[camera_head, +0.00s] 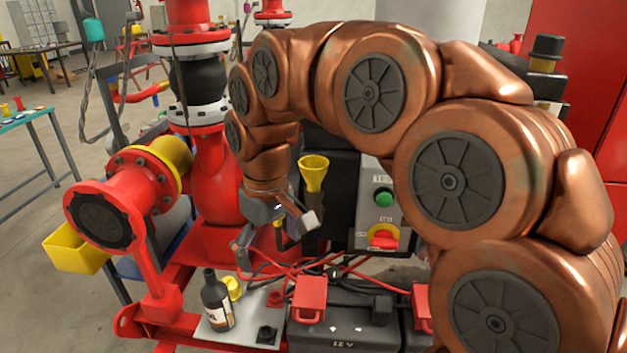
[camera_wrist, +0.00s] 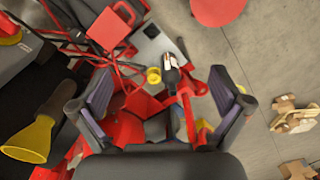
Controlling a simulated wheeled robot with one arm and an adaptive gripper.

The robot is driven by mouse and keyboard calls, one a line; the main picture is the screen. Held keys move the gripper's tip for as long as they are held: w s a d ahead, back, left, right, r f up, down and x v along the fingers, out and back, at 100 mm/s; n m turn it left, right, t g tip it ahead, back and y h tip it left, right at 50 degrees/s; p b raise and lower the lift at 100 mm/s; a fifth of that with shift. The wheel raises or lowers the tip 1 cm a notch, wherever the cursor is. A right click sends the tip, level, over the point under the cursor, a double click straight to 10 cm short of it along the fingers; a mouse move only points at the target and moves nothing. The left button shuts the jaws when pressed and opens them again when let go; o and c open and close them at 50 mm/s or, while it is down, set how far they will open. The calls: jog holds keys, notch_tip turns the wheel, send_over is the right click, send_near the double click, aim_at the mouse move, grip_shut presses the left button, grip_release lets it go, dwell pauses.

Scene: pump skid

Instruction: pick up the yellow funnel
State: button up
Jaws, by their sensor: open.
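The yellow funnel (camera_head: 313,175) shows in the head view in front of a black housing, wide mouth up, just left of the control box. A yellow funnel-shaped piece (camera_wrist: 30,140) shows at the lower left of the wrist view, outside my left finger. My gripper (camera_head: 277,230) is open with nothing between its fingers, just below and left of the funnel in the head view, pointing down. In the wrist view the two fingers (camera_wrist: 155,95) stand wide apart. The funnel's lower end is partly hidden near my gripper.
A control box (camera_head: 380,205) with a green button and red switch stands right of the funnel. Below lie red cables, a black battery (camera_head: 345,335) with red clamps, and a metal plate (camera_head: 245,325) bearing a dark bottle (camera_head: 217,300) and a small yellow object (camera_head: 232,288). Red piping stands left.

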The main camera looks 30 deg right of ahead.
jog(key=w+d+r+t+p, duration=0.1)
jog(key=w+d+r, duration=0.25)
jog(key=w, duration=0.25)
jog(key=w+d+r+p, duration=0.1)
jog(key=w+d+r, duration=0.2)
jog(key=w+d, duration=0.25)
jog(key=r+m+p, duration=0.1)
jog(key=r+m, duration=0.1)
jog(key=m, duration=0.2)
send_over(314, 162)
jog(key=s, duration=0.1)
jog(key=shift+s+d+f, duration=0.15)
jog(key=shift+d+f, duration=0.1)
jog(key=shift+f+p, duration=0.4)
jog(key=shift+f, duration=0.95)
jog(key=shift+w+a+f+p, duration=0.25)
jog(key=shift+f+p, duration=0.2)
jog(key=shift+f, duration=0.15)
jog(key=shift+w+a+f+p, duration=0.1)
jog(key=shift+w+f+p, duration=0.15)
jog(key=shift+f+p, duration=0.25)
jog(key=shift+w+f, duration=0.15)
jog(key=shift+f, duration=1.25)
jog(key=c, duration=1.4)
